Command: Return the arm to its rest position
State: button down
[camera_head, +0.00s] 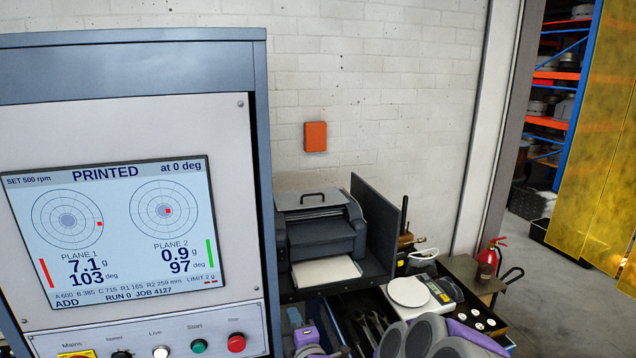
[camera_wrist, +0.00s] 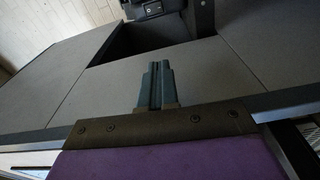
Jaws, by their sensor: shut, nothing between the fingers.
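My gripper (camera_wrist: 157,84) shows in the wrist view as two dark blue-grey fingers side by side, shut with nothing between them. They reach out from a dark bracket with screws, above a purple part of my arm. Behind the fingers are flat grey panels (camera_wrist: 82,98) with a dark opening above; I cannot tell how far away they are. In the head view, grey and purple parts of my arm show at the bottom edge, right of centre. I cannot make out the fingertips there.
The balancing machine's cabinet (camera_head: 165,75) stands close on the left; its screen (camera_head: 118,225) reads PRINTED. A printer (camera_head: 322,228) with paper sits beside it. A white scale (camera_head: 425,290), a fire extinguisher (camera_head: 488,260) and a yellow translucent curtain (camera_head: 590,150) are to the right.

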jog(key=s+d+m+g+h+b, duration=0.1)
jog(key=s+d+m+g, duration=0.5)
jog(key=s, duration=0.9)
jog(key=s+d+r+m+g+h, duration=0.1)
jog(key=s+d+m+g+h, duration=0.2)
jog(key=s, duration=1.2)
jog(key=s+d+r+m+g+h+b, duration=0.1)
jog(key=s+d+m+g+h, duration=0.1)
jog(key=s+d+m+g, duration=0.8)
jog(key=s+d+m, duration=0.1)
jog(key=s, duration=0.4)
jog(key=shift+s+m+b, duration=0.3)
jog(key=shift+s+m, duration=0.1)
